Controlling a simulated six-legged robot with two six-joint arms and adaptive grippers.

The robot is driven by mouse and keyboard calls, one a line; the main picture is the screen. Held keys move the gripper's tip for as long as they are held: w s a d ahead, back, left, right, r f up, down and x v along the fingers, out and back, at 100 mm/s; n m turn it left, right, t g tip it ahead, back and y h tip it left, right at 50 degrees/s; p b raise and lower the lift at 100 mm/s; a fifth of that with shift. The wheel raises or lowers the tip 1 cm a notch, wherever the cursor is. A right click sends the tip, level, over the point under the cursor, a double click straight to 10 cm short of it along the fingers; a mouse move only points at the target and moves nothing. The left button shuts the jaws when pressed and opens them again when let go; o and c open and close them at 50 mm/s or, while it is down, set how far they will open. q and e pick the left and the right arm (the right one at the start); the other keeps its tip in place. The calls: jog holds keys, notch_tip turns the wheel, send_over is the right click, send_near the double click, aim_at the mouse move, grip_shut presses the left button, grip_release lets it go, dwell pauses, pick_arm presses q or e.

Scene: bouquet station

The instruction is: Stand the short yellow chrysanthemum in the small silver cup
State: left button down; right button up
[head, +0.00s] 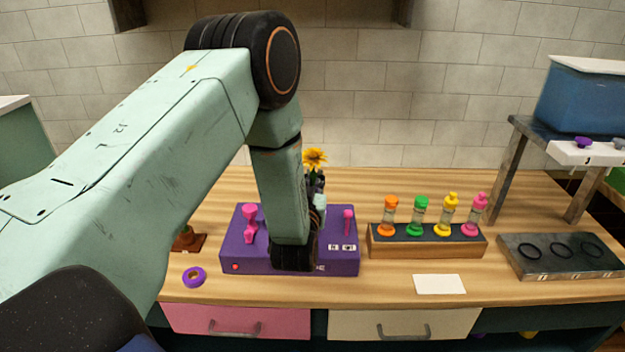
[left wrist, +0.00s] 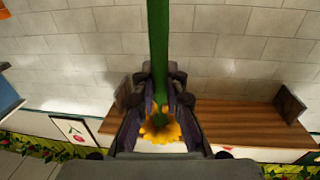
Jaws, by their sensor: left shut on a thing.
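The yellow chrysanthemum (head: 314,159) shows its bloom just right of my left forearm in the head view. In the left wrist view, its yellow bloom (left wrist: 160,130) lies between the finger bases and its green stem (left wrist: 158,35) runs to the top edge. My left gripper (left wrist: 160,88) is shut on the stem. In the head view, the left gripper (head: 316,187) is mostly hidden behind my arm, above the back of the purple box. The stem's lower end is hidden there. I cannot make out the small silver cup in either view. My right gripper is not in view.
A purple box (head: 345,262) with pink levers stands below my left arm. Right of it are a wooden rack (head: 425,248) with several coloured bottles, a white card (head: 440,284) and a grey tray (head: 560,265) with dark rings. A purple ring (head: 194,277) lies front left.

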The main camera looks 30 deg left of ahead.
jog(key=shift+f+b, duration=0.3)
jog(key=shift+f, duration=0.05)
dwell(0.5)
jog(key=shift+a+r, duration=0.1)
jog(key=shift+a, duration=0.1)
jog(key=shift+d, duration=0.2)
